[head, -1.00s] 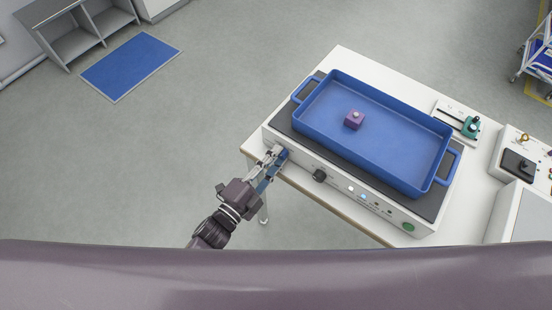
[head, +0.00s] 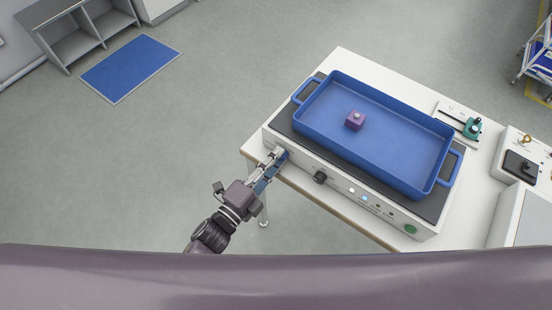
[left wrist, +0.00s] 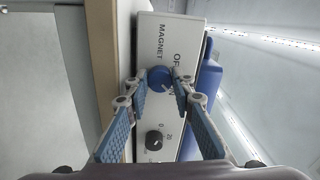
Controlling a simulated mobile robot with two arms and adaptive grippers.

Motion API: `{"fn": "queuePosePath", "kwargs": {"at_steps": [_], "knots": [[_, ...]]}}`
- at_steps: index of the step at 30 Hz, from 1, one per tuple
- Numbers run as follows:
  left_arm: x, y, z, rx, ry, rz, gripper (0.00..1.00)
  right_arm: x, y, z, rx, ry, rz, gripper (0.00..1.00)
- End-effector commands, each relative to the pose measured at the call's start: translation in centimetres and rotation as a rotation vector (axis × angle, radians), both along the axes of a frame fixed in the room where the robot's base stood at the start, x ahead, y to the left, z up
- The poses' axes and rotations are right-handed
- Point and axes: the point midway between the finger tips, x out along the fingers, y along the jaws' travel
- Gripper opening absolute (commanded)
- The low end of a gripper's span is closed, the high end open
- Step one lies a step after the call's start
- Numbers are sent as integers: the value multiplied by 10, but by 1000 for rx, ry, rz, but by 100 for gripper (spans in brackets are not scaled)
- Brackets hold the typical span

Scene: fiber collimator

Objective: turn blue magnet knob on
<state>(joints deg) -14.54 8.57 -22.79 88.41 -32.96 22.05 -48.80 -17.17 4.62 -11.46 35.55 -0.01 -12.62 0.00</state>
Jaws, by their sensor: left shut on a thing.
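The blue magnet knob (left wrist: 159,78) is on the white front panel of the box-shaped device (head: 300,165), beside the printed words MAGNET and OFF. Part of a further label by the knob is covered by a finger. My left gripper (head: 277,155) is at the left end of that panel. In the left wrist view its fingertips (left wrist: 158,83) are shut on the blue knob, one on each side. The knob's exact turn position is hard to tell. In the head view the gripper hides the knob. My right gripper is not in view.
A black dial (left wrist: 154,140) sits beside the blue knob; it also shows in the head view (head: 320,177). A blue tray (head: 390,150) with a purple block (head: 355,120) rests on the device. Small lights and a green button (head: 411,230) are farther right.

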Motion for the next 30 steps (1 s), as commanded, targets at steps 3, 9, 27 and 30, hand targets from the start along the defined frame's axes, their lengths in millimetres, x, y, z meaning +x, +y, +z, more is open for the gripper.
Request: {"fn": "queuePosePath", "kwargs": {"at_steps": [3, 9, 27, 30], "knots": [[-1, 0, -1, 2, 2, -1, 34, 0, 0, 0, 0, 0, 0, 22], [-1, 0, -2, 2, 3, -1, 40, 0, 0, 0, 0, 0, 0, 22], [-45, 32, -2, 2, 3, 0, 40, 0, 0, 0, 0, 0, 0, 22], [-55, 39, -1, 1, 3, -1, 40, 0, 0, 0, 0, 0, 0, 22]]}}
